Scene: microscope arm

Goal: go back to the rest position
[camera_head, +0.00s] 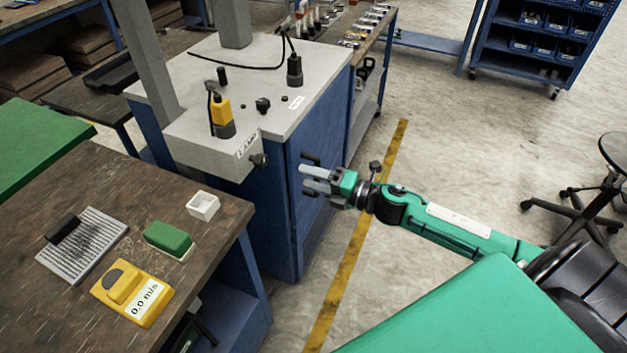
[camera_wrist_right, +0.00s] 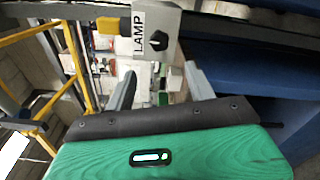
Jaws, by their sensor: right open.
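My right gripper (camera_head: 316,180) is open and empty, held in the air in front of the blue cabinet (camera_head: 273,215). Its arm reaches in from the right side of the head view. In the right wrist view the two fingers (camera_wrist_right: 160,90) stand apart with nothing between them. The grey box labelled LAMP (camera_head: 215,150) is left of the gripper and apart from it, with a dark knob on its front. The box also shows in the right wrist view (camera_wrist_right: 168,22). My left gripper is not in the head view.
A wooden table (camera_head: 115,185) at left holds a yellow meter (camera_head: 130,292) reading 0.0 m/s, a green block (camera_head: 168,238), a white open box (camera_head: 202,205) and a grey ribbed plate (camera_head: 82,245). A stool (camera_head: 590,205) stands at right. The floor around the yellow line (camera_head: 355,240) is clear.

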